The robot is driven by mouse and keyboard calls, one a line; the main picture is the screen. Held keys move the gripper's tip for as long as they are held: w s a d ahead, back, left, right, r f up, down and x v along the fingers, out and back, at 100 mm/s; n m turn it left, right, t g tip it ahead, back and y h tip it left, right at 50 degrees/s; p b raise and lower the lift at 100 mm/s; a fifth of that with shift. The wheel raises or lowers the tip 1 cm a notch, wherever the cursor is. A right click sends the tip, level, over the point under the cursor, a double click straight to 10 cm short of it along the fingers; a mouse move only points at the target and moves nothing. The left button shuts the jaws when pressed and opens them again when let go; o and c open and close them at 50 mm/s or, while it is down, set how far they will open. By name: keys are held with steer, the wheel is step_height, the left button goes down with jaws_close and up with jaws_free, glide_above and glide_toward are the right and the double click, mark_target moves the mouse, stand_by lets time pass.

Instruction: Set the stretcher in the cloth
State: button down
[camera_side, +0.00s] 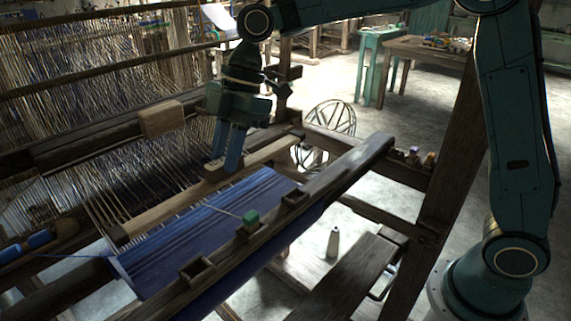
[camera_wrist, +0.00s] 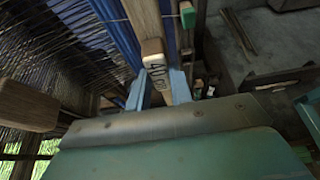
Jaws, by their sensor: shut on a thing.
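The stretcher (camera_side: 160,213) is a long pale wooden bar lying along the far edge of the blue cloth (camera_side: 195,247) on the loom. My gripper (camera_side: 220,172) points down at the bar and is shut on it, right of its middle in the side view. In the wrist view the stretcher (camera_wrist: 147,22) runs up between the blue fingertips of my gripper (camera_wrist: 158,88); dark markings show on its wood. The blue cloth (camera_wrist: 118,30) lies beside it there. Whether the bar touches the cloth, and its ends, I cannot tell.
The loom's front beam (camera_side: 335,172) has small square holders and a green block (camera_side: 250,216) with a thread. Dense warp threads (camera_side: 105,75) stand behind. A wooden block (camera_side: 161,118) sits on the rear beam.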

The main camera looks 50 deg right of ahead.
mark_target(252, 159)
steer(key=shift+d+f, duration=0.1)
steer(key=shift+f, duration=2.2)
steer(key=shift+f, duration=0.1)
steer(key=shift+f, duration=3.9)
steer(key=shift+f, duration=0.2)
steer(key=c, duration=1.2)
jaws_free()
steer(key=shift+o, duration=0.2)
steer(key=shift+s, duration=0.1)
steer(key=v, duration=1.4)
